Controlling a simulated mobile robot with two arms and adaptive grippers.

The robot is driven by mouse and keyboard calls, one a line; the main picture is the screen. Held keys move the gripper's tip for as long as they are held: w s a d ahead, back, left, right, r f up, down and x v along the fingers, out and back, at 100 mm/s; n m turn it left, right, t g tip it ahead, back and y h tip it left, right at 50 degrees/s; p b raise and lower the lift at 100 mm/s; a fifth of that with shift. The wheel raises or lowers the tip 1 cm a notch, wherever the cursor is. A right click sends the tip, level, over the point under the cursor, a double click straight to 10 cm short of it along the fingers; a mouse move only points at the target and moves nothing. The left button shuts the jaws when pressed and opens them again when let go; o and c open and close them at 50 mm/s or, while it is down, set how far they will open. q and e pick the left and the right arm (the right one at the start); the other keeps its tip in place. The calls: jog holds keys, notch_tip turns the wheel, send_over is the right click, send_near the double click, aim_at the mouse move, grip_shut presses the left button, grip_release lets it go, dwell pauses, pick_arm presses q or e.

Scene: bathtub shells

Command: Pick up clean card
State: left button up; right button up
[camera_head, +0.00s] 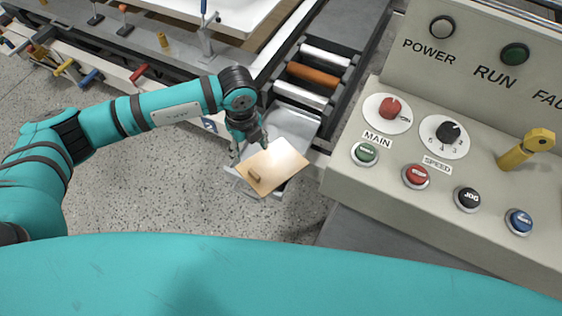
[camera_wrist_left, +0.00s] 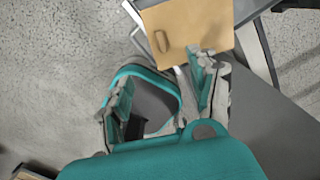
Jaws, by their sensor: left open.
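A tan flat card (camera_head: 281,162) with a small brown grip piece near its left corner lies on a grey metal tray (camera_head: 292,122). The card also shows at the top of the left wrist view (camera_wrist_left: 205,22), where its grip piece (camera_wrist_left: 162,41) looks like a raised loop. My left gripper (camera_head: 250,149) is at the card's upper left edge in the head view, with its fingers pointing down. In the left wrist view the fingers (camera_wrist_left: 162,82) are spread with nothing held between them, and the grip piece is beyond them. Whether a finger touches the card cannot be told. My right gripper is not in view.
A control panel (camera_head: 345,178) with buttons and knobs stands close on the right. A roller conveyor (camera_head: 313,75) lies behind the tray. A bench rail with clamps and coloured handles (camera_head: 90,76) runs along the upper left. Speckled floor is open left of the tray.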

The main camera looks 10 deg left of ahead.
pick_arm(q)
send_over(252, 180)
jog(key=f, duration=1.1)
jog(key=shift+w+d, duration=0.2)
jog(key=shift+d, duration=0.15)
jog(key=f, duration=0.5)
jog(key=shift+a+f+b, duration=0.3)
jog(key=shift+s, duration=0.1)
grip_shut()
